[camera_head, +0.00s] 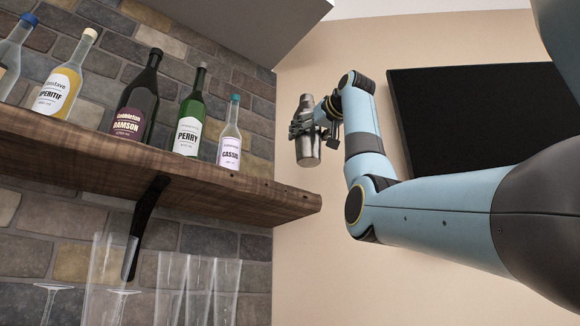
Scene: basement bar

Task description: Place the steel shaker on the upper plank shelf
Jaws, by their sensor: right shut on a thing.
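The steel shaker (308,150) is upright in the air, to the right of the shelf's right end. My right gripper (306,129) is shut around the shaker's middle, with its arm reaching in from the right. The shaker's base hangs a little higher in the picture than the shelf end. The wooden plank shelf (180,172) runs along the brick wall from the left edge. Only this one shelf shows, so I cannot tell if another is below. My left gripper is not in view.
On the shelf stand a blue-capped bottle (14,52), an Aperitif bottle (66,82), a Damson bottle (138,100), a Perry bottle (190,118) and a Cassis bottle (230,138). The right shelf end is bare. Clear glasses (200,285) stand below. A black screen (470,110) hangs at right.

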